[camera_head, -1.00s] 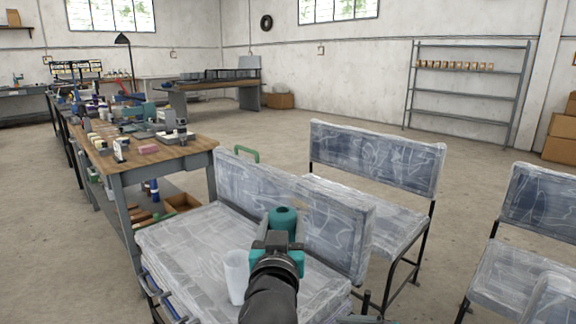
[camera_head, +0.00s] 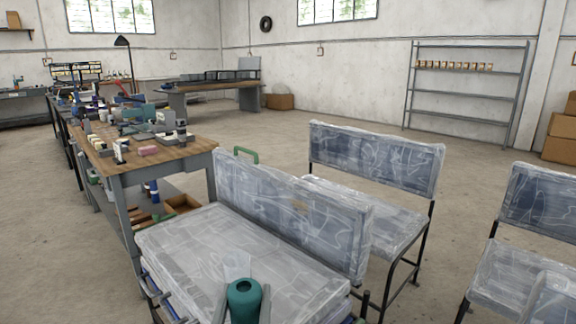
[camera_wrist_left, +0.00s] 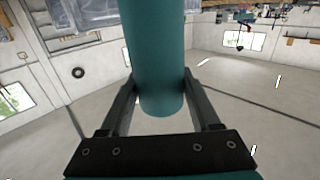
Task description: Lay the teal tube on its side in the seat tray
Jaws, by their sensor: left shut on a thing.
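The teal tube (camera_head: 244,302) stands roughly upright between the fingers of my left gripper (camera_head: 243,296), low at the centre of the head view. A dark hole shows in its top end. In the left wrist view the teal tube (camera_wrist_left: 160,60) runs up between both fingers and out of frame. My left gripper is shut on it. Behind it lies a plastic-wrapped seat (camera_head: 195,245), empty over most of its top; I cannot tell whether this is the seat tray. My right gripper is not in view.
A wrapped backrest (camera_head: 290,205) rises along the seat's far side. A wrapped chair (camera_head: 375,160) stands behind it. A workbench (camera_head: 165,160) crowded with parts is at the left. A pale translucent shape (camera_head: 238,264) shows just behind the tube.

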